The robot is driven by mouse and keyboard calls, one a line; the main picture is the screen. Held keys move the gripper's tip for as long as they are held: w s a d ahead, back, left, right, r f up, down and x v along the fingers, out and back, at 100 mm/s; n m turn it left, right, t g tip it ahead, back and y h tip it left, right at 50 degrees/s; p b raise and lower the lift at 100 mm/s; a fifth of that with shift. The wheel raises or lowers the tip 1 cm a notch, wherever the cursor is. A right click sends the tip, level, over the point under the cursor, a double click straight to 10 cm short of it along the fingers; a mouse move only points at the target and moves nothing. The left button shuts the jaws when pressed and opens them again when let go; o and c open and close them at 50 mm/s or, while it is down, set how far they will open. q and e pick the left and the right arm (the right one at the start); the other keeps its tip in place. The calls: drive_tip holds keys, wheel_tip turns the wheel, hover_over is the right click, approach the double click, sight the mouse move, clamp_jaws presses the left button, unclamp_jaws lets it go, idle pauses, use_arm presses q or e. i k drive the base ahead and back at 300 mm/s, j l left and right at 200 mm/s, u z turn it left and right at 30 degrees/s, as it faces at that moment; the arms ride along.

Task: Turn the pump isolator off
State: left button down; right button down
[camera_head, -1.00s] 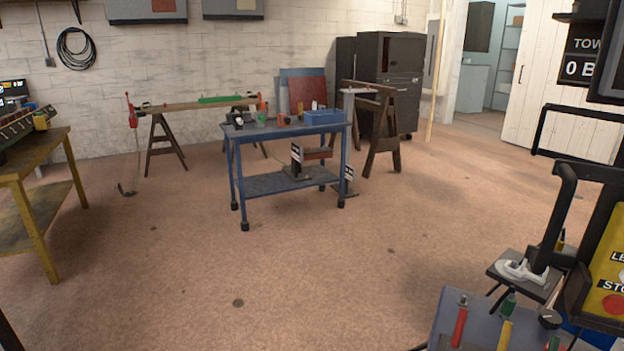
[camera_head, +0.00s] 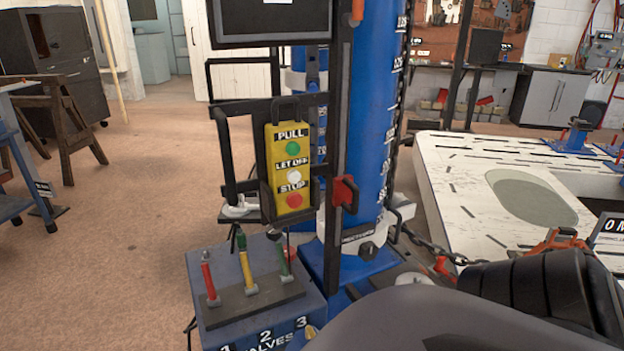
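I cannot tell for sure which part is the pump isolator; no label naming it is readable. A red handle (camera_head: 346,193) sits on the dark upright beside the blue column. A yellow push-button box (camera_head: 291,170) hangs left of it, with a green button at PULL, a white one at LET OFF and a red one at STOP. A valve block (camera_head: 250,305) below carries red, yellow and green levers, and its front reads VALVES with 1, 2, 3. Neither gripper's fingers show. A smooth grey shape, probably part of my own arm, fills the bottom right.
The tall blue column (camera_head: 370,130) with a number scale stands in the middle. A white slotted bench bed (camera_head: 480,185) lies right of it, with a chain (camera_head: 440,250) between. Open floor (camera_head: 110,220) lies to the left. A dark wooden trestle (camera_head: 65,125) stands at the far left.

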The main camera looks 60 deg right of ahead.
sight(292, 251)
drive_tip(key=z, duration=2.4)
drive_tip(key=j+z, duration=0.25)
drive_tip(key=z, duration=0.2)
drive_tip(key=j+z, duration=0.3)
drive_tip(key=z, duration=0.15)
drive_tip(key=k+j+z, duration=0.35)
drive_tip(key=j+z, duration=0.15)
drive_tip(key=j, duration=0.15)
drive_tip(key=k+j, duration=0.2)
drive_tip(key=j, duration=0.15)
drive_tip(key=k+j+z, duration=0.1)
drive_tip(key=j, duration=0.3)
drive_tip(key=k+j, duration=0.35)
